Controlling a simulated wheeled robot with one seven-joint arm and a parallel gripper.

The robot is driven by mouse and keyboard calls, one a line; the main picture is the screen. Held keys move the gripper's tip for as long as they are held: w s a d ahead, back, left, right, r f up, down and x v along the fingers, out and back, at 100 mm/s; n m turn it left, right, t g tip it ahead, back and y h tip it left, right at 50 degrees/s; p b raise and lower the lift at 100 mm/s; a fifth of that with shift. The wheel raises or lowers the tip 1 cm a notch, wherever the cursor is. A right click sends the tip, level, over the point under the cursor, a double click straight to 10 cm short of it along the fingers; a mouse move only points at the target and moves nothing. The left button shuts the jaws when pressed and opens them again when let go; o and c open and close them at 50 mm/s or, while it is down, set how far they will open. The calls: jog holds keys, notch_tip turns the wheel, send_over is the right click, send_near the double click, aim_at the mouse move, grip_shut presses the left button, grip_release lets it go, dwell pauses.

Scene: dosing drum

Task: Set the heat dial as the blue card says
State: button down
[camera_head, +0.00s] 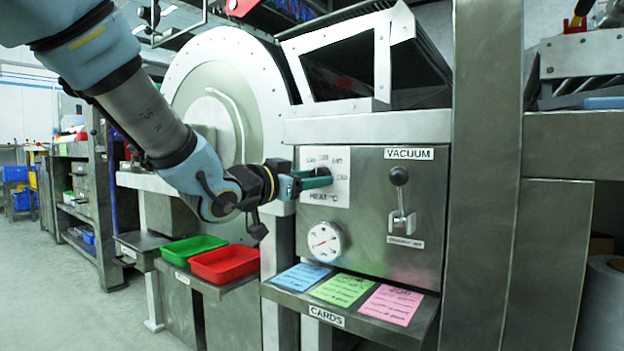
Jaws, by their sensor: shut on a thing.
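The heat dial's white plate (338,168), marked "HEAT °C", is on the upper left of the metal control panel. My gripper (318,181) reaches in from the left and is shut on the dial knob (323,172), which is dark and mostly hidden by the fingers. Printed numbers ring the knob, too small to read surely. Where the knob points cannot be told. The blue card (301,276) lies at the left end of the cards shelf (327,317). Its text is too small to read.
A green card (341,289) and a pink card (391,304) lie beside the blue one. Green (193,249) and red (224,264) trays stand at the lower left.

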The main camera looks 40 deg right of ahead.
jog(key=shift+m, duration=0.3)
jog(key=shift+m+y+b, duration=0.3)
jog(key=shift+m+b, duration=1.7)
jog(key=shift+m, duration=2.1)
jog(key=shift+c, duration=1.6)
grip_release()
jog(key=shift+r, duration=0.1)
